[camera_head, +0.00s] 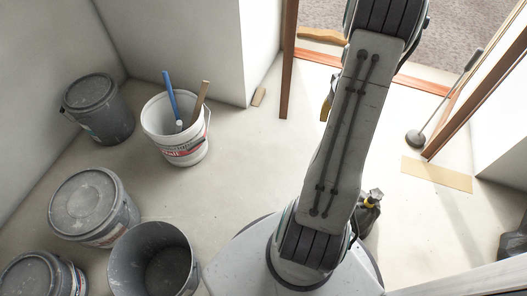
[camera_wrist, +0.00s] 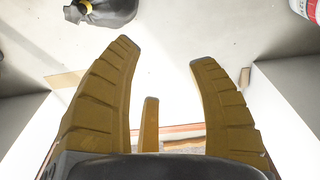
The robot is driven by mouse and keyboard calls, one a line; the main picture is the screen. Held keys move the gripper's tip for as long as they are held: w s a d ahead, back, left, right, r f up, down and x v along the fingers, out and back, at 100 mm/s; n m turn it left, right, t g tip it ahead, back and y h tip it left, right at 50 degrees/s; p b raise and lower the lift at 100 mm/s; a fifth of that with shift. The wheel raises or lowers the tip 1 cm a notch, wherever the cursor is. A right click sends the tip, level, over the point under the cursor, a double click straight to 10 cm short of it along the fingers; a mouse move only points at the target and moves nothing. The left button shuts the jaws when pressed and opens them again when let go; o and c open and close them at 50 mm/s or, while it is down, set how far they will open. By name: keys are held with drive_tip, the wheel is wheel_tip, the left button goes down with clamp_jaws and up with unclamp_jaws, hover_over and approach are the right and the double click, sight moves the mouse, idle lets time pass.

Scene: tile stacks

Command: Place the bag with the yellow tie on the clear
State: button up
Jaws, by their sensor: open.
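A black bag (camera_head: 368,215) with a yellow tie stands on the floor just right of my arm's base in the head view, partly hidden by the arm. In the wrist view a black bag (camera_wrist: 112,10) with a yellow tie is cut off by the top edge, beyond the left fingertip. My gripper (camera_wrist: 163,52) is open with tan fingers spread wide and only floor between them. It touches nothing that I can see. I cannot tell which thing "the clear" means.
A white bucket (camera_head: 174,148) with tools and several grey buckets, one of them open (camera_head: 153,262), stand at the left. A cardboard piece (camera_head: 436,174) lies on the right floor near a doorway frame (camera_head: 470,95). A dark object (camera_head: 514,243) is at the right edge. Middle floor is free.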

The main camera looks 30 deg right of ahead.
drive_tip(key=w+a+r+n, duration=0.3)
drive_tip(key=w+a+r, duration=0.1)
drive_tip(key=a+r, duration=0.4)
drive_tip(key=s+a+r+n, duration=0.2)
drive_tip(key=s+a, duration=0.1)
drive_tip(key=a, duration=0.5)
drive_tip(key=s+a+r+n+t, duration=0.1)
drive_tip(key=s+a+r+n, duration=0.1)
drive_tip(key=a, duration=0.6)
drive_tip(key=s+a+r+n, duration=0.2)
drive_tip(key=s+a+r, duration=0.2)
drive_tip(key=a, duration=0.3)
drive_tip(key=shift+s+a+n+t+y, duration=0.3)
drive_tip(key=shift+s+a+t+y, duration=0.1)
drive_tip(key=shift+s, duration=0.15)
drive_tip(key=shift+r, duration=0.2)
